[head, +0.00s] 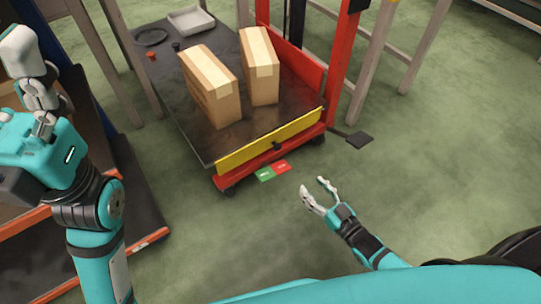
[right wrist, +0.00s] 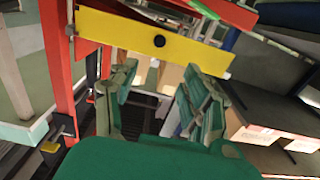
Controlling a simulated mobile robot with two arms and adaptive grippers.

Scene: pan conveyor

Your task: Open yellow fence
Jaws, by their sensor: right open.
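Two cardboard boxes (head: 222,105) (head: 262,88) stand on the dark tabletop (head: 190,125) behind the fence. A grey tray (head: 191,20) and a black plate lie farther back. Green and red pads (head: 273,171) are below the front edge. A red post (head: 348,60) rises at right.

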